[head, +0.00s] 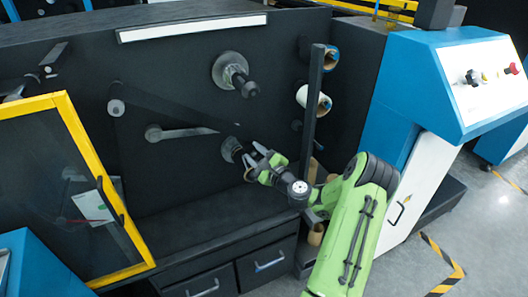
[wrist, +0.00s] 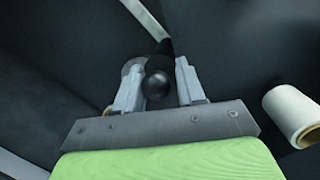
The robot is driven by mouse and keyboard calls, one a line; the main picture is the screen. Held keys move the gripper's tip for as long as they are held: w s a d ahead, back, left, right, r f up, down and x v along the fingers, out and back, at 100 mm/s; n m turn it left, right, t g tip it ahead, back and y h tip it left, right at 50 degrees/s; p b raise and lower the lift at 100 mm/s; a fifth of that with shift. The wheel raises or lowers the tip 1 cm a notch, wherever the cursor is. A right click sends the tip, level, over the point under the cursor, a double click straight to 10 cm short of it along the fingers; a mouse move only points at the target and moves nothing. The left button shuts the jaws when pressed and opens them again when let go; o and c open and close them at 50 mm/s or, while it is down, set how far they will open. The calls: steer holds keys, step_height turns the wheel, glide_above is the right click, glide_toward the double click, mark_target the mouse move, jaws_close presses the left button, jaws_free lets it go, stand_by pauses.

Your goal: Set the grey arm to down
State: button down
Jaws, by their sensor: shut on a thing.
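The grey arm (head: 185,132) is a flat bar on the dark machine panel. It runs almost level from a round pivot at its left towards my gripper. My gripper (head: 262,164) is in front of the panel, at the right of this bar, beside a grey round hub (head: 230,150). In the wrist view my gripper (wrist: 158,88) has its fingers on both sides of a black round-ended handle (wrist: 157,85). A grey bar (wrist: 146,20) runs up and left from behind the handle. The join between handle and bar is partly hidden.
A spindle (head: 240,78) sticks out above my gripper. A yellow-framed guard door (head: 68,115) is at left. Drawers lie below.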

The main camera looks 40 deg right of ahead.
step_height(320, 180, down, 6)
steer(key=a+m+b, duration=0.2)
steer(key=b, duration=0.1)
steer(key=shift+w+f+m, duration=0.25)
steer(key=shift+m, duration=0.15)
steer(key=c, duration=0.8)
jaws_free()
steer(key=shift+c, duration=0.2)
steer(key=s+a+f+p, duration=0.1)
steer(key=s, duration=1.4)
steer(key=shift+s+a, duration=0.3)
